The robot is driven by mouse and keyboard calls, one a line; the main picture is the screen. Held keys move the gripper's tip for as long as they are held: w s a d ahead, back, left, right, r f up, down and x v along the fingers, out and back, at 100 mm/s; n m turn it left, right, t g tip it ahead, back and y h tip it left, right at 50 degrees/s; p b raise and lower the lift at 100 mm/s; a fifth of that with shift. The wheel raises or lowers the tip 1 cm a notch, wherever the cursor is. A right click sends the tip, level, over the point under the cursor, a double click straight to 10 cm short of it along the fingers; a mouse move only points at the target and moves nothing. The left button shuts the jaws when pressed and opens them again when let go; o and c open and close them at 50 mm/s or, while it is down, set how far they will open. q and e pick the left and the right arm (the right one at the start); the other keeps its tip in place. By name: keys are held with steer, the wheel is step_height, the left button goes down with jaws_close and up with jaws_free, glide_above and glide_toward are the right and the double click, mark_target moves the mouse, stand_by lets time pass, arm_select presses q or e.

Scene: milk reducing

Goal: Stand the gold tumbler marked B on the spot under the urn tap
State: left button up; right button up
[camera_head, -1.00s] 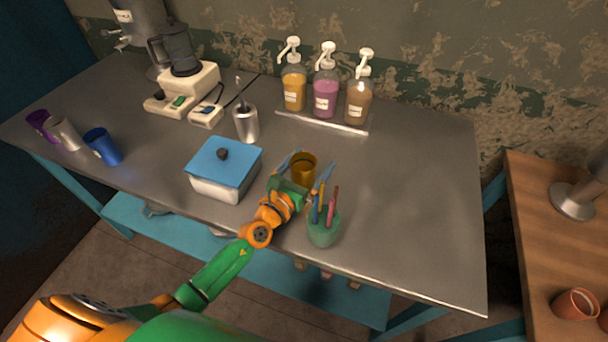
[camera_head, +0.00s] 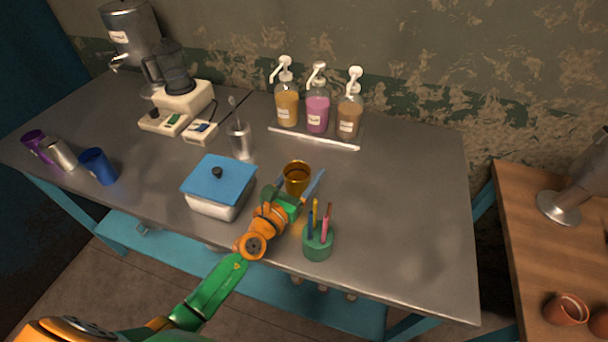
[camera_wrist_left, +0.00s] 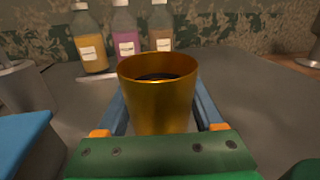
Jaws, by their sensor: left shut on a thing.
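The gold tumbler (camera_head: 297,177) stands upright between the fingers of my left gripper (camera_head: 297,185), right of the blue-lidded box. It fills the middle of the left wrist view (camera_wrist_left: 158,100), open end up, with a finger along each side. My left gripper is shut on it. No letter shows on the side that I see. The urn (camera_head: 131,32) stands at the back left of the table, and its tap (camera_head: 118,66) points left. The spot under the tap is too small to make out. My right gripper is not in view.
The blue-lidded box (camera_head: 218,186) and a metal cup with a stirrer (camera_head: 239,140) stand to the left. A green pen pot (camera_head: 318,243) is close on the right. Pump bottles (camera_head: 317,103) stand behind. A blender (camera_head: 178,85) and a blue tumbler (camera_head: 98,166) are further left.

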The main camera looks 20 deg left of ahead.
arm_select(q)
steer(key=s+a+r+p, duration=0.4)
steer(key=s+a+r, duration=0.4)
steer(key=s+r, duration=0.2)
steer(key=shift+s+a+r, duration=0.15)
steer(key=shift+s+r, duration=0.25)
steer(key=shift+s, duration=0.3)
